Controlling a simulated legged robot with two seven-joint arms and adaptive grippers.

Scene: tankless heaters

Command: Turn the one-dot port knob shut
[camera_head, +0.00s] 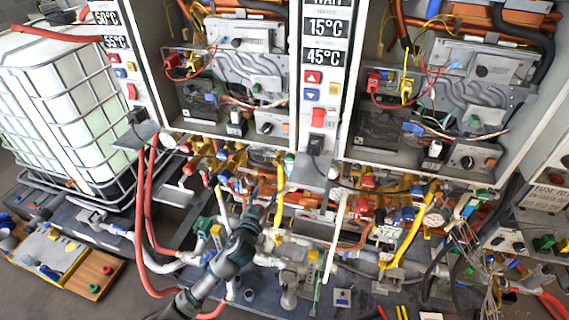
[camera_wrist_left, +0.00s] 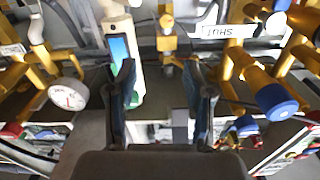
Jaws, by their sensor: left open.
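My left gripper (camera_head: 264,205) reaches up from the bottom left in the head view, at the pipes and valves below the heaters. In the left wrist view the left gripper (camera_wrist_left: 162,92) is open, its two dark fingers apart with nothing held between them. A yellow fitting (camera_wrist_left: 166,42) stands beyond the gap. A blue round knob (camera_wrist_left: 275,102) on yellow pipework is to the right of the fingers, apart from them. I cannot make out dots on any knob, so I cannot tell which is the one-dot port knob. My right gripper is not in view.
A white device with a blue screen (camera_wrist_left: 121,50) is close beyond the left finger. A round gauge (camera_wrist_left: 68,95) is at the left, a white label (camera_wrist_left: 228,38) at upper right. Pipes and hoses crowd the area. A caged white tank (camera_head: 65,100) stands far left.

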